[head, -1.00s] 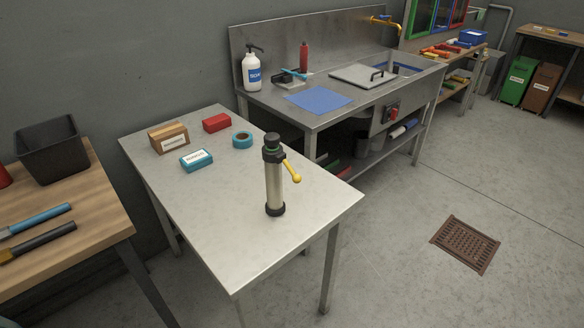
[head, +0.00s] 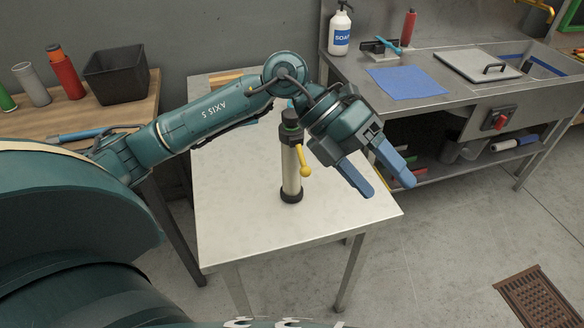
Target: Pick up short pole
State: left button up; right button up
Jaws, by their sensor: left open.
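The short pole (head: 291,172) stands upright on the light metal table (head: 237,222), near its front right part. It has a pale metal tube, a black base, a dark top and a yellow lever (head: 304,162) on its right side. My left gripper (head: 390,188) is open and empty. Its two blue fingers point down and to the right, to the right of the pole and apart from it. My right gripper is out of view.
A steel sink bench (head: 450,98) stands at the back right, with a soap bottle (head: 340,30) and a blue sheet (head: 406,82). A wooden table at left holds a black bin (head: 117,75) and several cylinders. A floor grate (head: 540,298) lies at the lower right.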

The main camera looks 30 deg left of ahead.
pick_arm(q)
jog(key=w+a+r+n+t+y, duration=0.1)
jog(key=w+a+t+y, duration=0.15)
jog(key=a, duration=0.35)
jog(key=w+a+r+t+y, duration=0.1)
jog(key=w+a+y, duration=0.1)
jog(key=a+y, duration=0.25)
jog(key=n+t+y, duration=0.1)
jog(key=n+y, duration=0.2)
jog(key=y, duration=0.1)
send_near(288, 114)
jog(key=d, duration=0.1)
jog(key=shift+y, duration=0.3)
jog(key=x, duration=0.7)
jog(key=shift+w+a+f, duration=0.2)
jog(key=shift+a+f, duration=0.1)
jog(key=shift+f, duration=0.05)
jog(key=shift+d+p+x, duration=0.1)
jog(key=shift+p+x, duration=0.25)
jog(key=shift+x, duration=1.1)
jog(key=shift+d+p+x, duration=0.15)
jog(key=shift+p+x, duration=0.2)
jog(key=shift+x, duration=1.1)
jog(key=shift+c, duration=0.5)
jog(key=shift+r+t, duration=0.1)
jog(key=shift+t, duration=0.15)
grip_shut()
